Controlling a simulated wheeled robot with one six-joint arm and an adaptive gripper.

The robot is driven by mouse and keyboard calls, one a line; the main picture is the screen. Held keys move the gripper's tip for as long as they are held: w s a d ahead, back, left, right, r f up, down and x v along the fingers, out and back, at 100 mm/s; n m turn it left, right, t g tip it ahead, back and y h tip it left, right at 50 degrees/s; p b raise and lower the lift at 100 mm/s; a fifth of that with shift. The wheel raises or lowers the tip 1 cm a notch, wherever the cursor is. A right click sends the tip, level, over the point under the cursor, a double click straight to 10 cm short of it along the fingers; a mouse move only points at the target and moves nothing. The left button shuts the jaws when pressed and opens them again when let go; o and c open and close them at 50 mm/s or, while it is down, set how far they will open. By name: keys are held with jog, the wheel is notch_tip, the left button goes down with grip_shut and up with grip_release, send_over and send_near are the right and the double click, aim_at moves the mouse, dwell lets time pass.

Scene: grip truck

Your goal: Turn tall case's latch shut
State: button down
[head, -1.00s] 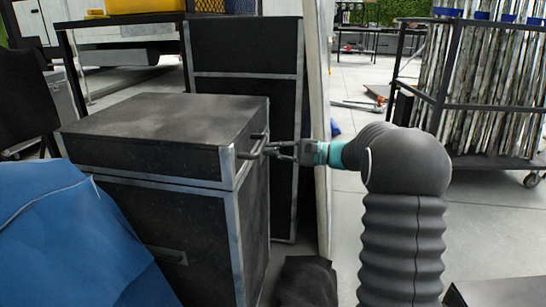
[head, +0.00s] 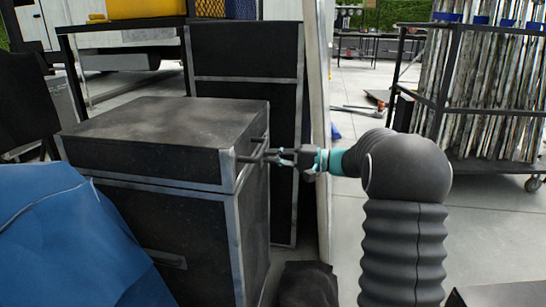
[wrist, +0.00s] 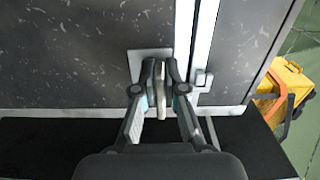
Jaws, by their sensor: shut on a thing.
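The tall case (head: 165,240) is black with metal edges and stands left of my arm in the head view. Its latch (head: 249,158) is a dark bar at the upper part of its right side, near the front corner. The wrist view shows a pale latch plate (wrist: 140,58) on the speckled case wall, with the bar standing out between my fingers. My gripper (head: 276,156) is shut on the latch from the right; it also shows in the wrist view (wrist: 161,72). The fingers hide part of the latch.
Another black case (head: 245,55) stands close behind. A blue covered object (head: 65,245) fills the front left. A wheeled rack (head: 490,100) of long poles stands at the back right. A dark object (head: 307,285) lies on the floor below my gripper. Grey floor is open to the right.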

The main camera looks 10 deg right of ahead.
dwell(0.3)
jog(key=c, duration=1.2)
grip_release()
jog(key=shift+c, duration=0.2)
jog(key=shift+d, duration=0.1)
jog(key=v, duration=1.1)
jog(key=shift+s+d, duration=0.15)
jog(key=shift+d, duration=0.25)
